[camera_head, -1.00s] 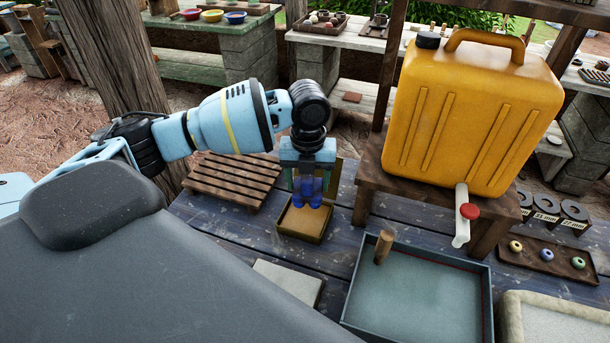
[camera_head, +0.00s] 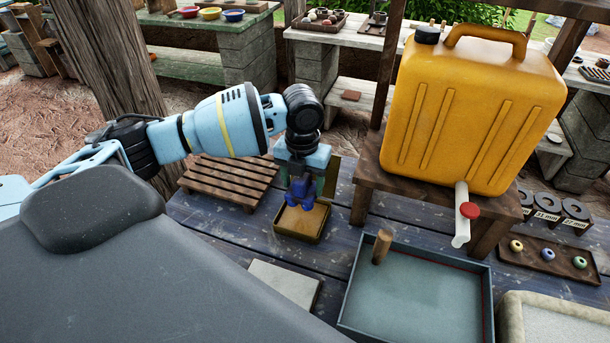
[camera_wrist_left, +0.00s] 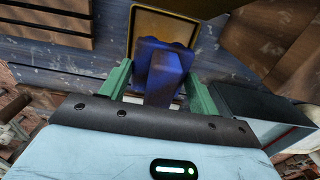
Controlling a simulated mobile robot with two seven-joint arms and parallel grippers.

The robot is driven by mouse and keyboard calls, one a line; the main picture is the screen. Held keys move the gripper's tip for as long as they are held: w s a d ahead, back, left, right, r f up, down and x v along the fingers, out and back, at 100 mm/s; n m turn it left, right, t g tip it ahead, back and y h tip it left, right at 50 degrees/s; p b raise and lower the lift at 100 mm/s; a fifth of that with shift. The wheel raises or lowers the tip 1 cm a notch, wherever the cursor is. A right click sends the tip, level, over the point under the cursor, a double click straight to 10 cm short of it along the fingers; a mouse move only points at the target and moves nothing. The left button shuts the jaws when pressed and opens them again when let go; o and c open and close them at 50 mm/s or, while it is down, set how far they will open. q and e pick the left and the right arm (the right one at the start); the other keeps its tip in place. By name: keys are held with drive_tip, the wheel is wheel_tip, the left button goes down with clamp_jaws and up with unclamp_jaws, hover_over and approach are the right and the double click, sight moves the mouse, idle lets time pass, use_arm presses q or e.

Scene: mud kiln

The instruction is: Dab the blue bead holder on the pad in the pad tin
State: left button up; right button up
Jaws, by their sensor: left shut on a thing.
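The pad tin (camera_head: 301,222) is a small open square tin with a tan pad, on the dark plank table in the middle of the head view. Its raised lid stands at the back. My left gripper (camera_head: 300,194) is shut on the blue bead holder (camera_head: 299,197) and points down over the tin. The holder appears at or just above the pad; I cannot tell whether it touches. In the left wrist view, the blue holder (camera_wrist_left: 163,65) sits between the green fingers, with the tin's rim (camera_wrist_left: 134,30) beyond it. My right gripper is not in view.
A slatted wooden rack (camera_head: 228,181) stands left of the tin. A blue-grey tray (camera_head: 415,295) with an upright wooden peg (camera_head: 382,246) is at right. A yellow jerrycan (camera_head: 473,112) with a tap stands on a wooden stand. A pale slab (camera_head: 285,284) lies in front.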

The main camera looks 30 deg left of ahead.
use_arm(q)
wheel_tip(320, 180, down, 3)
drive_tip(key=shift+s+f+b, duration=0.1)
drive_tip(key=shift+f+b, duration=0.1)
drive_tip(key=shift+b, duration=0.45)
drive_tip(key=shift+f, duration=0.8)
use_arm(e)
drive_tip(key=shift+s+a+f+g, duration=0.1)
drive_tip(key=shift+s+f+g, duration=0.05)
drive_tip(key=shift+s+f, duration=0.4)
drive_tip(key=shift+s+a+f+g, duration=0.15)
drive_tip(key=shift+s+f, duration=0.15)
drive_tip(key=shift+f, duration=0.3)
use_arm(q)
drive_tip(key=shift+f, duration=0.4)
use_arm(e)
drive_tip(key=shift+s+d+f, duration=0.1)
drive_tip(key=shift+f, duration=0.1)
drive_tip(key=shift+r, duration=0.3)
use_arm(q)
drive_tip(key=shift+f, duration=0.1)
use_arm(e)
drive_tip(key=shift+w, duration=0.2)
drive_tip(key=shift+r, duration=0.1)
